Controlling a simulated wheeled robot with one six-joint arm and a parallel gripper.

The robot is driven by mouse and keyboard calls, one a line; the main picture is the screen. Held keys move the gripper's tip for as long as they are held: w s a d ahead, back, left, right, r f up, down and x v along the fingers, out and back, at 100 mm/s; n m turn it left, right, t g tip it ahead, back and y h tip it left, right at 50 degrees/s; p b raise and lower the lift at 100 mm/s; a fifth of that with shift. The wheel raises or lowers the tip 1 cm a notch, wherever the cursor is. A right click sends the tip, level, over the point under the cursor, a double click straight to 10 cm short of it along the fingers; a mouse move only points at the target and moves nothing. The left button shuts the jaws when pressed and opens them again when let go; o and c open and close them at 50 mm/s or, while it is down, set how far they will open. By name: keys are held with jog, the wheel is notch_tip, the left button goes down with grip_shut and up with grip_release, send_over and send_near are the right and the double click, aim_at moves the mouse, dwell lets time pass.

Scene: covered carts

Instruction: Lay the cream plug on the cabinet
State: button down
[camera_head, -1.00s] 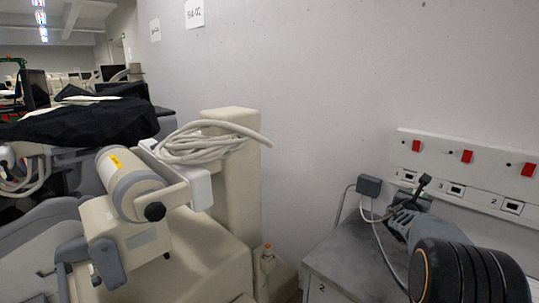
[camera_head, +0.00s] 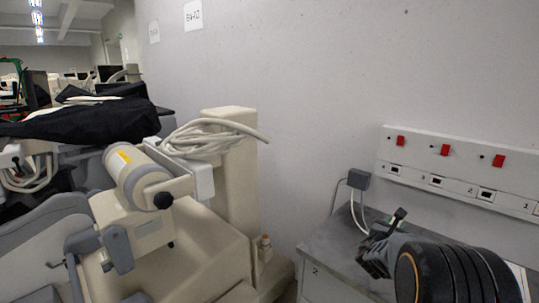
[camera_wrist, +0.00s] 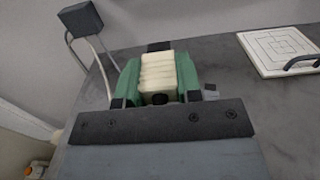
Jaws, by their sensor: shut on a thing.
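In the wrist view, the cream plug (camera_wrist: 158,74) is ribbed and sits between the green fingers of my gripper (camera_wrist: 157,62). The gripper is shut on it. Behind them spreads the grey top of the cabinet (camera_wrist: 225,95). In the head view, my gripper (camera_head: 378,240) is over the cabinet (camera_head: 318,252), near the wall side. The plug is hidden there by the gripper and my arm. I cannot tell whether the plug touches the cabinet top.
A dark grey box (camera_head: 358,180) with cables stands at the cabinet's back left. A white socket panel (camera_head: 450,165) with red switches is on the wall. A white square plate (camera_wrist: 275,58) with a dark handle lies right in the wrist view. Beige equipment (camera_head: 225,190) stands left.

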jog(key=s+a+f+n+t+y+p, duration=0.1)
jog(key=s+a+f+y, duration=0.1)
jog(key=a, duration=0.5)
jog(key=s+a+f+n+t+y, duration=0.1)
jog(key=s+a+f+n+y, duration=0.1)
jog(key=a, duration=0.5)
jog(key=s+a+f+n+t+y+p, duration=0.1)
jog(key=s+a+f+n+t+y, duration=0.1)
jog(key=a, duration=0.6)
jog(key=shift+s+f+y+p, duration=0.3)
jog(key=shift+f+y, duration=0.4)
